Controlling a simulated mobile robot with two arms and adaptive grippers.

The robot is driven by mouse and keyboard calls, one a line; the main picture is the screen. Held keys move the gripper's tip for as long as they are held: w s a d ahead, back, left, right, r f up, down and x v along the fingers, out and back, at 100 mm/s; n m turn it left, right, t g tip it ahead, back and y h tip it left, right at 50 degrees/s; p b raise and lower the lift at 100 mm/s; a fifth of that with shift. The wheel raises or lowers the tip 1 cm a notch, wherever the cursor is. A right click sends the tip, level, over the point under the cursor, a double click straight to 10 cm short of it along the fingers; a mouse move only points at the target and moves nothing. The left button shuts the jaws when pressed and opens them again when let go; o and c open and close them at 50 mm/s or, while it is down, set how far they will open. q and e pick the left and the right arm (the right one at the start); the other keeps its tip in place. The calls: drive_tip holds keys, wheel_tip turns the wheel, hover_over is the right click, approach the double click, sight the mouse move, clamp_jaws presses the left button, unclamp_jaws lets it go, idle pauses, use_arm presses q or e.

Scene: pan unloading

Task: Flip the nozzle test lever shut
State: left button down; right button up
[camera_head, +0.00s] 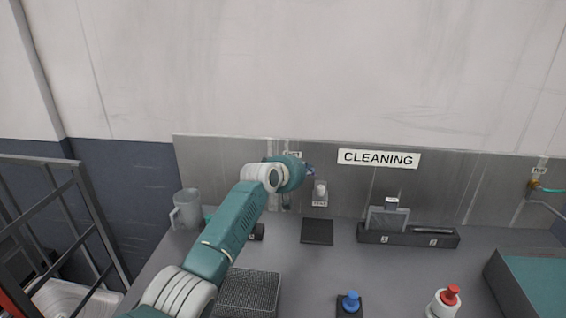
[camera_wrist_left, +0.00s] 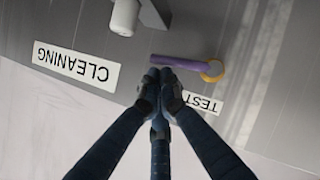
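The test lever (camera_wrist_left: 185,62) is a purple bar on a yellow round pivot (camera_wrist_left: 212,71), beside a label reading TEST in the left wrist view. It lies roughly sideways in that picture; the head view does not show it clearly behind my arm. My left gripper (camera_wrist_left: 162,76) has its dark fingers drawn together, with the tips close to the lever's free end. I cannot tell whether they touch it. In the head view the left gripper (camera_head: 309,170) is mostly hidden by its own wrist, near the wall panel. My right gripper is in neither view.
A CLEANING sign (camera_head: 379,159) is on the wall panel. A white dispenser (camera_head: 320,191) is just right of my gripper. A grey jug (camera_head: 187,209), wire basket (camera_head: 248,293), grey holder (camera_head: 408,236), blue-topped item (camera_head: 350,302) and red-capped bottle (camera_head: 444,302) stand on the counter.

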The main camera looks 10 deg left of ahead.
use_arm(q)
drive_tip(key=s+r, duration=0.9)
drive_tip(key=shift+s+a, duration=0.15)
drive_tip(key=shift+a, duration=0.3)
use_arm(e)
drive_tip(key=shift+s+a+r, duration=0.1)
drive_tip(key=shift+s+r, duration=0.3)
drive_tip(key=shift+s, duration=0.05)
